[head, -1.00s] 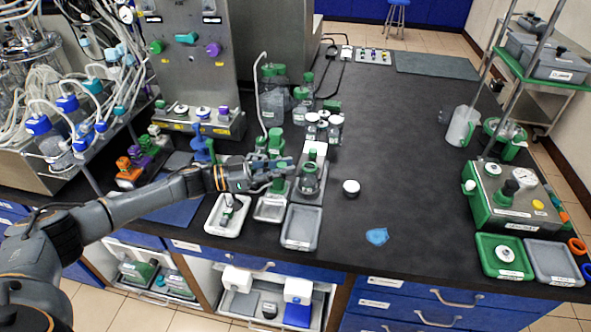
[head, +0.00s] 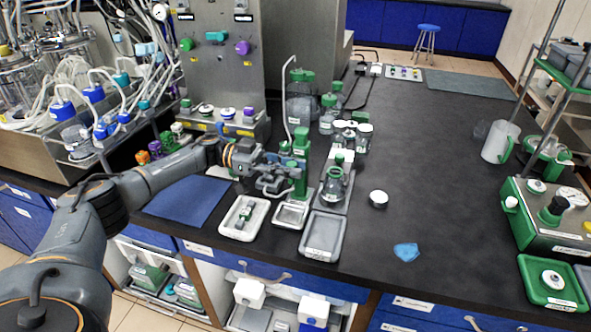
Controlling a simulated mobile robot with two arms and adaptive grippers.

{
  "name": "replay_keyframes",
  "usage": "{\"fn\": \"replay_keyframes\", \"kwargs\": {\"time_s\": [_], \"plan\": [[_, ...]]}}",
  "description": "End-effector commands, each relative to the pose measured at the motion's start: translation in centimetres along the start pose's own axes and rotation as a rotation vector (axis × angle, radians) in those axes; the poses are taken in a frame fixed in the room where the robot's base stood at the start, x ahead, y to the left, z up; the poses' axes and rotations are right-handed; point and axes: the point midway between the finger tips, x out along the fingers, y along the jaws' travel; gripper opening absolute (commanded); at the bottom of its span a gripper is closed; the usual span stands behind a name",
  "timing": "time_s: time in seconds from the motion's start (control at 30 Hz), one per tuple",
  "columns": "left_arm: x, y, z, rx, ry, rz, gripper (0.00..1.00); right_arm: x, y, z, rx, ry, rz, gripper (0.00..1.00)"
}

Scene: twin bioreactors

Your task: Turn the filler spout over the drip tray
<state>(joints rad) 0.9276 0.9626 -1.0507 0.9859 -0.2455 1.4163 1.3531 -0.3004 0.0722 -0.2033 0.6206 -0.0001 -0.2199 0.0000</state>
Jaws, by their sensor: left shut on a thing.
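The filler is the green stand (head: 301,142) with a pale looped hose, left of the middle of the bench. My left gripper (head: 290,181) is at its front, shut on a green part that I take for the filler spout (head: 299,186). The fingers hide much of this part, so its exact direction cannot be told. A small metal tray (head: 290,223), which looks like the drip tray, lies just below and in front of the stand. My right gripper is not in view.
A glass flask (head: 334,190) stands close right of the filler. A white-rimmed tray (head: 231,233) and a grey tray (head: 320,246) flank the metal one. Several capped bottles stand behind. A white-lidded jar (head: 378,198) and blue cloth (head: 406,252) lie right; the bench beyond is mostly clear.

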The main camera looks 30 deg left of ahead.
Motion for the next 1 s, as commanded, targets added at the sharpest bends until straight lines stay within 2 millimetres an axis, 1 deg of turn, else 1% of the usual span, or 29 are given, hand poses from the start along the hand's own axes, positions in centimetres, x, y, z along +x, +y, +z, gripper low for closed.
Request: {"fn": "replay_keyframes", "kwargs": {"time_s": [0.23, 0.27, 0.3, 0.37, 0.4, 0.67, 0.77, 0.87, 0.97, 1.0], "plan": [[0.0, 0.0, 0.0, -0.001, -0.001, -0.001, 0.0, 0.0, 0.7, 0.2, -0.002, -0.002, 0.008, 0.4], [0.0, 0.0, 0.0, -0.001, -0.001, -0.001, 0.24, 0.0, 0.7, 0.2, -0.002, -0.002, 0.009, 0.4], [0.0, 0.0, 0.0, -0.001, -0.001, -0.001, 0.32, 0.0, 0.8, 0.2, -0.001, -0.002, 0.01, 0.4], [0.0, 0.0, 0.0, -0.001, 0.0, -0.001, 0.44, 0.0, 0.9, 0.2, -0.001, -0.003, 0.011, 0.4], [0.0, 0.0, 0.0, -0.001, 0.0, -0.001, 0.46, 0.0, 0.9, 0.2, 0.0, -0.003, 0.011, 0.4], [0.0, 0.0, 0.0, 0.0, 0.0, -0.001, 0.46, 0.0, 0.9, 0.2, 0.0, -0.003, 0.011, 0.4], [-0.5, 0.0, 0.0, 0.0, 0.0, -0.002, 0.46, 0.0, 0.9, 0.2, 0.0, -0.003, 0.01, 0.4], [-1.7, -0.1, 0.0, 0.0, -0.001, -0.005, 0.46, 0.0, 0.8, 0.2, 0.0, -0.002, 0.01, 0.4], [-3.7, -0.1, 0.0, 0.0, -0.001, -0.007, 0.46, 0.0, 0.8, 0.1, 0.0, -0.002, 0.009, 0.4], [-4.6, -0.1, 0.0, 0.0, -0.001, -0.007, 0.46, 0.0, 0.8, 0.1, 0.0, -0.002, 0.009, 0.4]]}}
